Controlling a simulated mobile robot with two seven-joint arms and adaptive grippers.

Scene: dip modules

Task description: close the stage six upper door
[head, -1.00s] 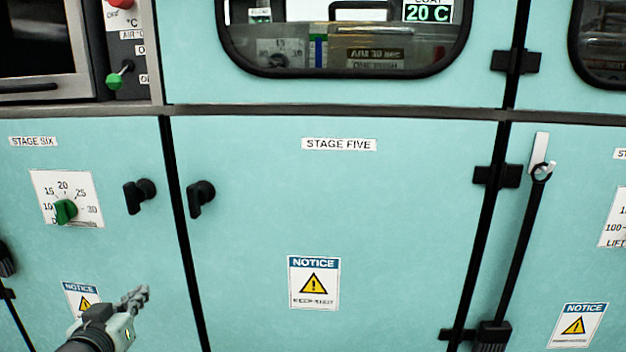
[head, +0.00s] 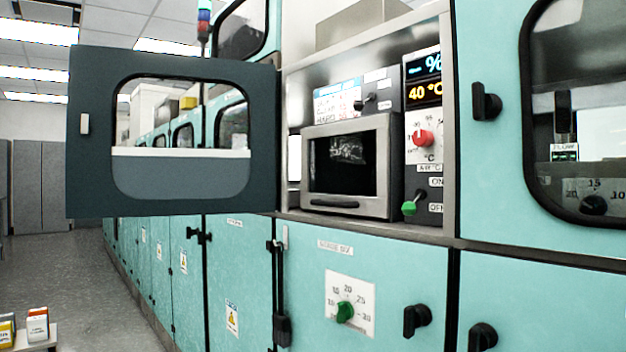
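The stage six upper door (head: 92,140) stands wide open on the left in the head view, swung out from the machine. It is dark grey with a rounded window and a small pale handle (head: 85,124) near its left edge. Its hinge side is at the left of the stage six opening. The open bay (head: 300,85) shows a small oven-like unit (head: 350,165) with a dark screen and a control panel. The lower stage six door (head: 300,300) is shut. Neither of my grippers shows in this view.
The teal machine row runs away to the left along a grey floor aisle (head: 90,280). A low stand with small boxes (head: 37,325) is at the bottom left. Black latches (head: 417,320) stick out from the lower doors. The floor before the open door looks clear.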

